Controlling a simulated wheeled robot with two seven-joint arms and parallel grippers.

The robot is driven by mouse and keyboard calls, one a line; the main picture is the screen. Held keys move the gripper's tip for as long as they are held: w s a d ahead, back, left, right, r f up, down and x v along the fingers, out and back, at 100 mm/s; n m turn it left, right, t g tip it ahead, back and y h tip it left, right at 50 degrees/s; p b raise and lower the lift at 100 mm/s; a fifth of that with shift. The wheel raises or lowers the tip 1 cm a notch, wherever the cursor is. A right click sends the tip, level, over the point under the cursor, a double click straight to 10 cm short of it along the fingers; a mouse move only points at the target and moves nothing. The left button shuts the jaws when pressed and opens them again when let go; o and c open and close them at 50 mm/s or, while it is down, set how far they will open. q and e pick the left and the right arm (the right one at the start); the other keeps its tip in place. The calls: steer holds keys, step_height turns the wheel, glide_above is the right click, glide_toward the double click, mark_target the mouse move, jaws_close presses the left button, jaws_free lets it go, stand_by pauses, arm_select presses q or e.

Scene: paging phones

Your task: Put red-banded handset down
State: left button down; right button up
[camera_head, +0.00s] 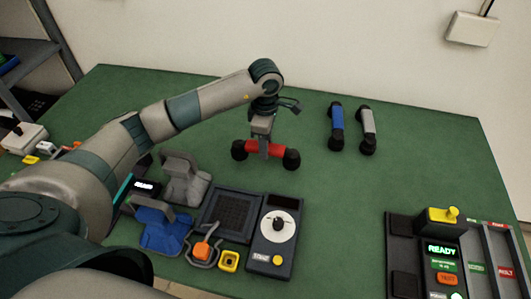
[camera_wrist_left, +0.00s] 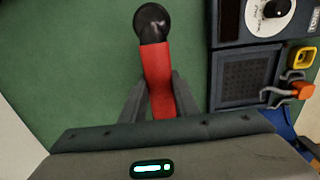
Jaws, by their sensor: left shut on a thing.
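The red-banded handset (camera_head: 281,151) has a red middle and black round ends. My left gripper (camera_head: 264,150) is shut on its red band, and the handset lies level across the jaws. In the left wrist view the red handset (camera_wrist_left: 157,70) runs between the two fingers of my left gripper (camera_wrist_left: 160,100), with one black end showing and the other hidden by the gripper body. I cannot tell for sure whether the handset touches the green table (camera_head: 340,210) or hangs just above it. My right gripper is not in view.
A blue-banded handset (camera_head: 337,127) and a grey-banded handset (camera_head: 367,131) lie behind to the right. In front stand a grey cradle (camera_head: 184,185), a blue cradle (camera_head: 163,228), a dark panel (camera_head: 231,213) and a dial box (camera_head: 275,240). A READY console (camera_head: 439,262) stands at right. The table's middle right is clear.

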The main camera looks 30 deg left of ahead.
arm_select(q)
steer(key=shift+f+p, duration=0.35)
steer(key=shift+f, duration=0.05)
step_height(320, 180, down, 3)
steer(key=shift+r+p, duration=0.15)
steer(key=shift+p, duration=0.5)
steer(key=shift+f, duration=0.2)
steer(key=shift+f, duration=0.15)
steer(key=c, duration=1.4)
jaws_free()
